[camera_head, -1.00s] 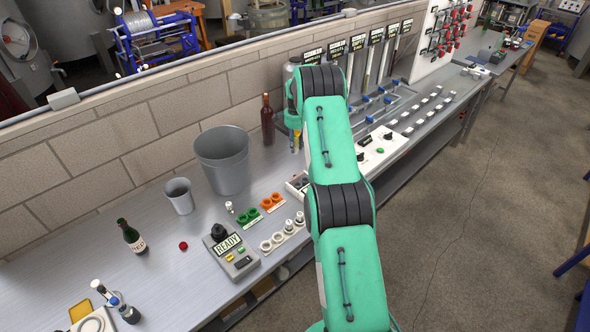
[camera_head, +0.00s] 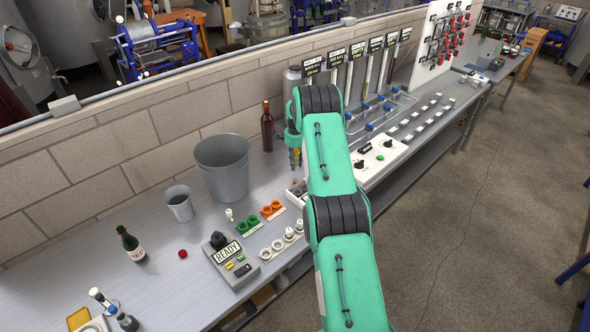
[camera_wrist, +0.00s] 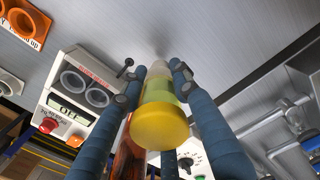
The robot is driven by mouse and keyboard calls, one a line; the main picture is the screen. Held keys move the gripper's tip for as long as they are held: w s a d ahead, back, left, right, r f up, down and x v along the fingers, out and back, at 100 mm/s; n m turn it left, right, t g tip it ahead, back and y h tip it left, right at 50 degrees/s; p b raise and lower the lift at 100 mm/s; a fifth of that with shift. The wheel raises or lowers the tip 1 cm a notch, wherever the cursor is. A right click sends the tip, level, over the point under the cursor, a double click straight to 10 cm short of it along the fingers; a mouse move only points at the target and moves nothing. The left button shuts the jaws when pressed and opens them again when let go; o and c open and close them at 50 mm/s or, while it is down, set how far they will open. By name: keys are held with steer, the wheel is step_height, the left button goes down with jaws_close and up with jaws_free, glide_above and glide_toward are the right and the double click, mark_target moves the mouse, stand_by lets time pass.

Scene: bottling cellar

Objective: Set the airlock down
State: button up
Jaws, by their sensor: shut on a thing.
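The airlock (camera_wrist: 160,128) is a small upright cylinder with a broad yellow cap, a yellow-green see-through body and a pale narrow end. My gripper (camera_wrist: 154,76) has its blue fingers on both sides of it and is shut on its body. In the head view my gripper (camera_head: 295,145) is partly hidden behind my green arm, over the back of the bench to the right of the brown bottle. A small yellow patch shows under it there. I cannot tell whether the airlock's pale end touches the bench.
A brown bottle (camera_head: 267,127) and a grey bucket (camera_head: 222,168) stand left of my gripper. A device with an OFF display (camera_wrist: 73,113) and two round sockets is close by on the left in the wrist view. Pipes with blue valves (camera_head: 366,127) lie to the right. Bare bench shows between.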

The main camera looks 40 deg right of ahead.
mark_target(295, 150)
steer(key=shift+f, duration=0.1)
steer(key=shift+f, duration=1.8)
steer(key=shift+f, duration=0.1)
steer(key=o, duration=1.2)
step_height(295, 150, up, 12)
steer(key=shift+r, duration=0.15)
